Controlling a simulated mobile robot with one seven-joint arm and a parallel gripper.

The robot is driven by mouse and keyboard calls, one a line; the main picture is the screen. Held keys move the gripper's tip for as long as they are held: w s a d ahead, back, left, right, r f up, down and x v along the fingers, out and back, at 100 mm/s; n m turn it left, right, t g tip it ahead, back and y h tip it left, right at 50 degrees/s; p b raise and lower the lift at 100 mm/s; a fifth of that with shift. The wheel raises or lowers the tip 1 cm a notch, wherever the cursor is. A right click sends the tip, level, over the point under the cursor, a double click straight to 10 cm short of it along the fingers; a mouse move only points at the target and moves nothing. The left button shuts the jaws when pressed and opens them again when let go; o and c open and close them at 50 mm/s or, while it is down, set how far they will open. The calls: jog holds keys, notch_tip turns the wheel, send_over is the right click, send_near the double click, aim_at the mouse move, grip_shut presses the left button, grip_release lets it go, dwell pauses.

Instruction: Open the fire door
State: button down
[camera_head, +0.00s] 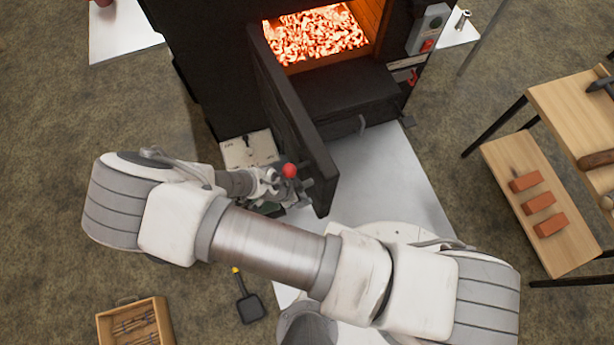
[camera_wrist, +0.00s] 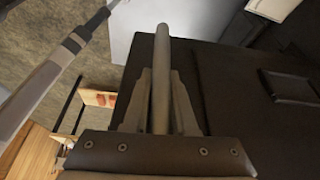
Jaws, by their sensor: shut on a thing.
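The fire door (camera_head: 290,125) is a black panel on the black evaporator. It stands swung out from the firebox opening (camera_head: 315,35), where glowing orange embers show. My gripper (camera_head: 290,188) is at the free outer end of the door, beside a red ball knob (camera_head: 289,170). In the wrist view my gripper's fingers (camera_wrist: 160,105) are shut around a grey round bar, the door handle (camera_wrist: 161,75). A dark panel (camera_wrist: 225,100) lies just right of the fingers. My arm hides part of the floor plate below the door.
A lower black door with a curved handle (camera_head: 362,124) is under the opening. A wooden bench (camera_head: 540,190) with red bricks (camera_head: 537,203) stands at the right. A wooden crate (camera_head: 135,325) and a small black shovel (camera_head: 250,306) lie on the floor at lower left.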

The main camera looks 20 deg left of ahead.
jog(key=shift+s+a+f, duration=0.1)
jog(key=shift+s+a, duration=0.1)
jog(key=shift+s, duration=0.25)
jog(key=shift+s+a+f, duration=0.1)
jog(key=shift+s+a, duration=0.05)
jog(key=shift+s, duration=0.25)
jog(key=c, duration=0.7)
grip_release()
jog(key=shift+r, duration=0.1)
jog(key=shift+w+a, duration=0.1)
jog(key=shift+a+r, duration=0.1)
